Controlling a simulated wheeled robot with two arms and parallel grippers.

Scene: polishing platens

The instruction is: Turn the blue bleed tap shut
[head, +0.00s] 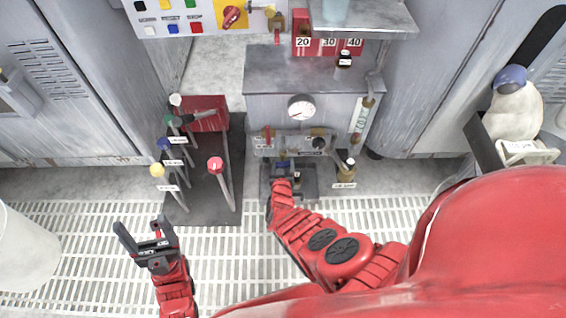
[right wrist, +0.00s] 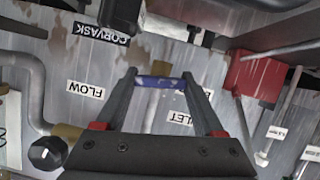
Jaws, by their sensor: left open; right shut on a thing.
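The blue bleed tap (right wrist: 160,83) shows in the right wrist view as a short blue bar with worn paint, lying crosswise between my right gripper's fingertips. My right gripper (right wrist: 160,80) is shut on it, one finger at each end. In the head view, my right gripper (head: 282,176) reaches the low front of the grey cabinet, and a little blue (head: 283,164) shows just beyond it. My left gripper (head: 142,229) is open and empty above the floor grating.
A gauge (head: 301,107) and a black knob (head: 319,143) are on the grey cabinet (head: 270,80). Levers with coloured knobs, one red (head: 215,164), stand to the left. A white bin (head: 25,250) is at far left. The grating (head: 90,225) is open floor.

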